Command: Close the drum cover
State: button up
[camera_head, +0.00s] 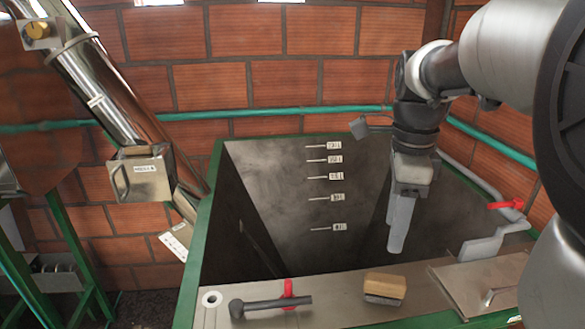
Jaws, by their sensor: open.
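No part is clearly marked as the drum cover. A flat metal plate with a bar handle (484,284) lies at the front right of the green-framed tank; it may be a cover. A steel box with a handle and a label (142,177) sits on the slanted steel tube at the left; it could also be a cover. My gripper (397,246) hangs above the tank opening, fingers down, open and empty. It is left of and behind the plate and touches nothing visible. My arm comes in from the upper right.
A dark hammer-like tool with a red part (270,304) and a wooden brush (384,289) lie on the tank's front ledge (340,312). A red-handled valve (506,205) stands at the right. A green pipe (270,111) runs along the brick wall. The tank's inside is open.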

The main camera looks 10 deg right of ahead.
aim_at(386, 278)
notch_tip(386, 278, down, 12)
jog(key=shift+w+r, duration=0.15)
jog(key=shift+d+f, duration=0.2)
jog(key=shift+f, duration=1.15)
jog(key=shift+d+f, duration=0.2)
jog(key=shift+f, duration=1.1)
jog(key=shift+c, duration=0.4)
grip_shut()
jog(key=shift+r, duration=0.1)
